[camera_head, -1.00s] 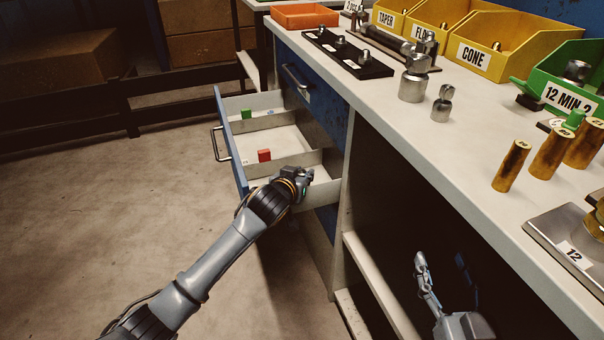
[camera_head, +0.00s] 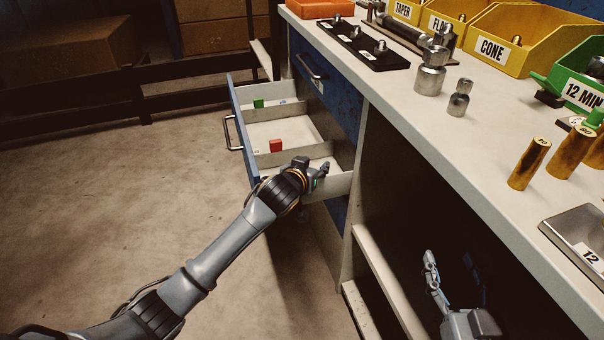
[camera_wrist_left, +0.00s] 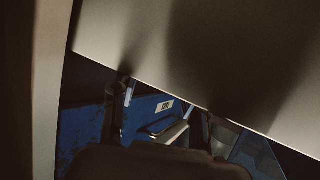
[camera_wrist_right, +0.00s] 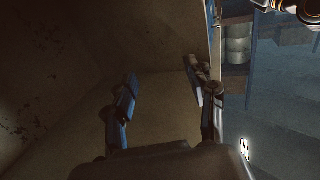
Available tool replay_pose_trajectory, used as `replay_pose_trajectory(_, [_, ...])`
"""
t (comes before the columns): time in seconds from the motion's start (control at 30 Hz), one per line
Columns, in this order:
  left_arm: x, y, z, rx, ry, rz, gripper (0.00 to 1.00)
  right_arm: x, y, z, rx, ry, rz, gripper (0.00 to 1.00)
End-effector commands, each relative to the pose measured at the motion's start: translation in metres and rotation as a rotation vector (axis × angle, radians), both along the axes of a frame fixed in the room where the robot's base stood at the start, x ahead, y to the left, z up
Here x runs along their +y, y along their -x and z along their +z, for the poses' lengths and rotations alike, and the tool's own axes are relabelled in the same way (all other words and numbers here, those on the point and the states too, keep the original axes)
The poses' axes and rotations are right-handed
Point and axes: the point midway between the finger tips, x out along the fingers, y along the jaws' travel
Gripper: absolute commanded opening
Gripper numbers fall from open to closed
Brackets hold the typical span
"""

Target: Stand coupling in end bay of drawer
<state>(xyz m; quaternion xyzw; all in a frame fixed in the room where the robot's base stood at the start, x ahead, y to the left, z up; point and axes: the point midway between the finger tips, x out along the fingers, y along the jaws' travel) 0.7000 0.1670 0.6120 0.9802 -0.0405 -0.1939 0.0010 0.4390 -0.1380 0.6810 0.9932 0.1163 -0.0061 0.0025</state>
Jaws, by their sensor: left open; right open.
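The blue-fronted drawer (camera_head: 234,111) is pulled out below the bench, with partitions across it. A green block (camera_head: 258,103) sits in its far bay and a red block (camera_head: 276,146) in the bay before the near partition. My left gripper (camera_head: 323,171) is open at the near end bay; its open fingers show in the left wrist view (camera_wrist_left: 165,108) below a pale panel. I cannot make out a coupling there. A large silver fitting (camera_head: 430,77) and a smaller one (camera_head: 459,98) stand on the bench; which is the coupling is unclear. My right gripper (camera_head: 430,266) is open and empty below the bench.
The bench top (camera_head: 400,103) overhangs an open shelf space where my right arm is. Brass cylinders (camera_head: 529,164), yellow bins (camera_head: 514,38), a green bin (camera_head: 580,92) and a black peg rack (camera_head: 362,46) stand on it. The floor left of the drawer is clear.

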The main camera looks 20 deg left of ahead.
Motion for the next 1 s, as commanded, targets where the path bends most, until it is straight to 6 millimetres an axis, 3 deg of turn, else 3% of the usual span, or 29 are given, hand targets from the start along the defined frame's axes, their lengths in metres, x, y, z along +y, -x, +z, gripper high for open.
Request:
replay_pose_trajectory(0.27, [0.004,0.036,0.016,0.002,0.0,0.002,0.46,-0.012,0.016,-0.051,0.299,0.075,-0.02,0.56])
replay_pose_trajectory(0.6, [0.009,0.082,0.035,0.002,-0.001,0.004,0.46,-0.032,0.058,-0.106,0.651,0.157,-0.043,0.56])
replay_pose_trajectory(0.87, [0.011,0.102,0.043,0.002,-0.001,0.005,0.46,-0.04,0.082,-0.126,0.799,0.189,-0.053,0.56])
replay_pose_trajectory(1.0, [0.008,0.121,0.03,0.036,-0.003,-0.004,0.46,-0.042,0.086,-0.129,0.819,0.193,-0.054,0.56])
